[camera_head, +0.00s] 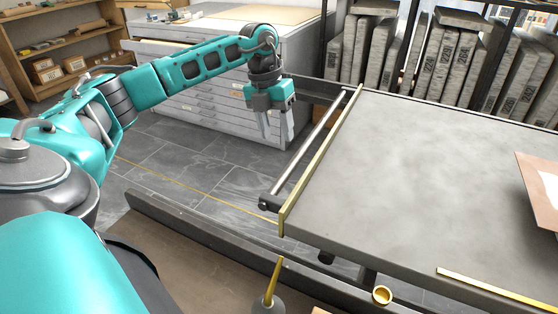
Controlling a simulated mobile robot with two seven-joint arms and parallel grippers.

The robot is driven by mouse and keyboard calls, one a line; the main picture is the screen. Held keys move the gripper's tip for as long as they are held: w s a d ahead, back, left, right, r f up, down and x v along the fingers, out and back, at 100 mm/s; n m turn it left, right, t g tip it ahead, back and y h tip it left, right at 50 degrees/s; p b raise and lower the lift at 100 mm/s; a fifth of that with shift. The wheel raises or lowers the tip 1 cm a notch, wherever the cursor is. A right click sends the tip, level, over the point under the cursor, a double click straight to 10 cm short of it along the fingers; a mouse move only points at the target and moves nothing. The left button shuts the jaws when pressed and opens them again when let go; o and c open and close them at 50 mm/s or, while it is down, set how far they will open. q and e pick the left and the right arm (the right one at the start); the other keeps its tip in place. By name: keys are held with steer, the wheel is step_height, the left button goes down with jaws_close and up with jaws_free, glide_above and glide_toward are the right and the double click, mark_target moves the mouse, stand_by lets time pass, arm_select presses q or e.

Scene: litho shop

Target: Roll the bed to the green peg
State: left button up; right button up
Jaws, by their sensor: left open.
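The bed (410,170) is a broad grey stone-like slab with a brass strip (318,165) along its left edge. A metal bar (307,156) runs alongside that edge, just left of the strip. My left gripper (277,128) points down with its two fingers apart and empty. In the picture it is left of the bar's far part and appears apart from it. I do not see a green peg in this view. My right gripper is not in view.
A dark rail (215,240) runs along the near side of the bed. A brass rod (273,280) and a brass ring (382,295) are in front. Grey flat-file drawers (180,85) stand behind my left arm. Upright stone slabs (455,60) fill a rack behind the bed.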

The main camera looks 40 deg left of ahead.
mark_target(285, 170)
arm_select(q)
steer(key=f, duration=0.3)
steer(key=d+f+b, duration=0.1)
steer(key=f, duration=0.3)
steer(key=d+f+b, duration=0.1)
steer(key=f, duration=0.2)
steer(key=shift+w+f, duration=0.35)
steer(key=shift+c, duration=0.4)
jaws_close()
